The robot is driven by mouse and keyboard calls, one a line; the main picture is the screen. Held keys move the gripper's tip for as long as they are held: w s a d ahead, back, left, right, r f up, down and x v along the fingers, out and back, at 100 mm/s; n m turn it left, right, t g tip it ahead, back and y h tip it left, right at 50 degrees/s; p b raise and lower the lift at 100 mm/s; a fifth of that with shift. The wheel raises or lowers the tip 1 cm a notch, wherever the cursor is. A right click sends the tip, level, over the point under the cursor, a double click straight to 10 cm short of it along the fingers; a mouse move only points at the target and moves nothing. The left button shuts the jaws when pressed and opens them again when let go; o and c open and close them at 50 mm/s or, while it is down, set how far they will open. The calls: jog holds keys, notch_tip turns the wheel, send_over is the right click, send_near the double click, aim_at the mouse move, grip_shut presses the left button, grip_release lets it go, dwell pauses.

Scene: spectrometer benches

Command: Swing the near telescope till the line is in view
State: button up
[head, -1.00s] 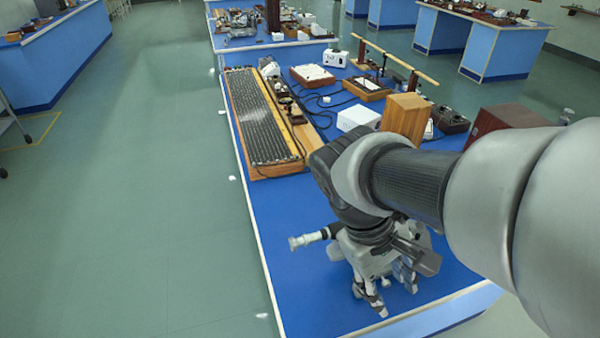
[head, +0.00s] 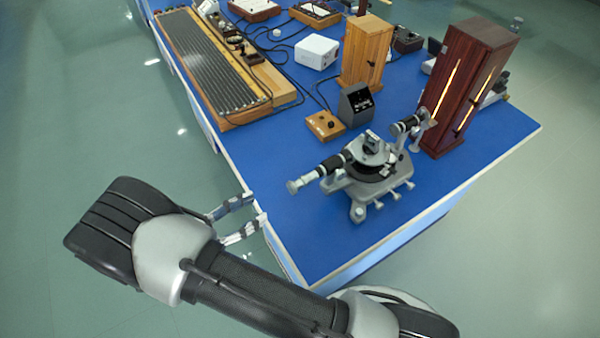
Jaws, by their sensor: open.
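The spectrometer (head: 370,172) stands on the near end of the blue bench (head: 262,160), grey and black on a footed base. Its near telescope (head: 333,163) points out to the left, with its eyepiece end (head: 298,185) towards the bench's left edge. A second tube (head: 408,124) points right, towards a dark red lamp housing (head: 462,85) with glowing slits. My gripper (head: 257,208) is open at the bench's left edge, to the left of and apart from the eyepiece end. Nothing shows between its fingers. The view through the telescope is not shown.
A small black meter box (head: 356,104) and a wooden box with a knob (head: 325,125) stand behind the spectrometer. A wooden cabinet (head: 366,52), a white box (head: 317,52) and a long ribbed board (head: 210,68) lie farther back. Bench between gripper and eyepiece is clear.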

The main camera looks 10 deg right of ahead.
aim_at(301, 182)
jog(key=b+x, duration=0.2)
jog(key=x, duration=1.5)
jog(key=shift+d+b, duration=0.2)
jog(key=shift+b, duration=0.1)
jog(key=shift+c, duration=0.3)
grip_shut()
